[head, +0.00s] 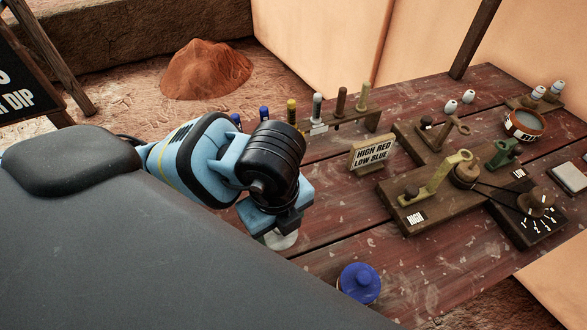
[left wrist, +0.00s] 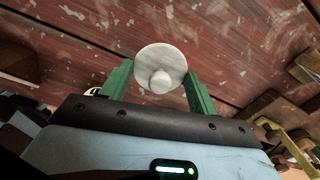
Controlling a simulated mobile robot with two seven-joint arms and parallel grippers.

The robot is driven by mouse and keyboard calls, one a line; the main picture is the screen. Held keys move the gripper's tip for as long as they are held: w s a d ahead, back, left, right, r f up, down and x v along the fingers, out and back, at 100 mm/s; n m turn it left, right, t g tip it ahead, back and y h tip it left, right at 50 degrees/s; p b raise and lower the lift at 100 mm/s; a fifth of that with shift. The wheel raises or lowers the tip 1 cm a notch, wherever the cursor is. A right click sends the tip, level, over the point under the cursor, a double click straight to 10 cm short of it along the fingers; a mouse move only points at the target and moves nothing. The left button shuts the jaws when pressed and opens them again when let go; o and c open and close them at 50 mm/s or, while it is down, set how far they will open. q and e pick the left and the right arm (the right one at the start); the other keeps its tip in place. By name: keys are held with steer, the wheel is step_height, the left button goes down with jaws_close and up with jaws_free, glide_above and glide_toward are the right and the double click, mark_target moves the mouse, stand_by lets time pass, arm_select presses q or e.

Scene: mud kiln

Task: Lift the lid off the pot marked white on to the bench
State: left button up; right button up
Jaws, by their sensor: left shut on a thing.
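My left gripper (head: 277,222) points down over the bench near its front left part. In the left wrist view its two green fingers (left wrist: 159,78) stand either side of a round white lid (left wrist: 160,58) with a knob, and it is shut on this lid. A bit of the white lid (head: 281,239) also shows below the gripper in the head view. I cannot tell whether a pot is under the lid; the gripper and the lid hide that spot. A blue lidded pot (head: 358,284) stands apart, nearer the bench's front edge. My right gripper is not in view.
The red-brown bench (head: 330,235) is bare between the gripper and the blue pot. A sign reading "HIGH RED LOW BLUE" (head: 371,154) stands behind. A wooden lever device (head: 440,190) is to the right, and a rack of pegs (head: 345,118) at the back.

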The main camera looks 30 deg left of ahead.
arm_select(q)
steer(key=shift+s, duration=0.35)
stand_by(0.5)
steer(key=shift+w+p, duration=0.2)
steer(key=shift+p, duration=0.1)
